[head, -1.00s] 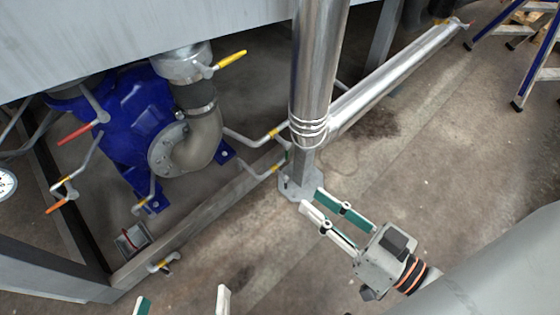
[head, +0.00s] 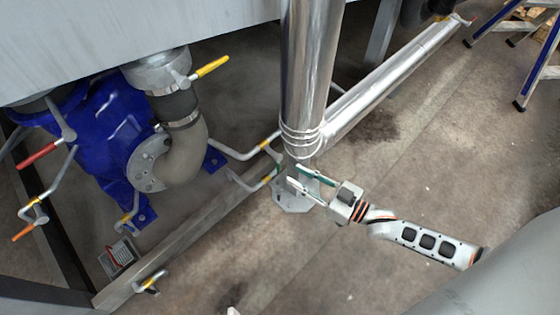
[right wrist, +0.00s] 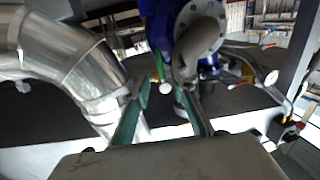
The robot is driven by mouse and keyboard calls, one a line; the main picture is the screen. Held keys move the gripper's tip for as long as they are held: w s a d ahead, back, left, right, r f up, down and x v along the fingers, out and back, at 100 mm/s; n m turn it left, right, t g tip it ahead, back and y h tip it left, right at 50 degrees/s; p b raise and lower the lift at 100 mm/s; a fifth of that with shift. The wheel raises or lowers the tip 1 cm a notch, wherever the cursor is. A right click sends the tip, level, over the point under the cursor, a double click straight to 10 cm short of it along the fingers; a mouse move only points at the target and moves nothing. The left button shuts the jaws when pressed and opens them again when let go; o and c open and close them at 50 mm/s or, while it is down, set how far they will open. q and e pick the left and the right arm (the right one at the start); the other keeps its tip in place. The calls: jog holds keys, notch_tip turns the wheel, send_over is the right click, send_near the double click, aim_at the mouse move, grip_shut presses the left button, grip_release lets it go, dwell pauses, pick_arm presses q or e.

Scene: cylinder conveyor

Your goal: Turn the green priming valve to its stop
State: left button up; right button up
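My right gripper (head: 294,176) reaches in from the right, low in front of the steel post's foot, with its two green-padded fingers apart and nothing between them. The right wrist view shows the same fingers (right wrist: 164,84) open. A thin bright-green piece (right wrist: 157,64) shows just beyond the fingertips there; it may be the green valve's handle, but it is too small to be sure. Only a pale tip, probably of my left gripper (head: 233,311), shows at the bottom edge.
A blue pump (head: 100,150) with a grey elbow pipe stands at left. Yellow (head: 212,66), red (head: 36,156) and orange (head: 23,232) handles surround it. A thick shiny pipe (head: 310,80) stands close to my right gripper.

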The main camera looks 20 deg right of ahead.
aim_at(278, 166)
pick_arm(q)
jog(key=shift+s+d+f+n+b, duration=0.15)
jog(key=shift+s+d+n+b, duration=0.15)
jog(key=shift+d+n+b, duration=0.5)
pick_arm(e)
jog(key=shift+x, duration=3.7)
jog(key=shift+s+a, duration=0.1)
grip_shut()
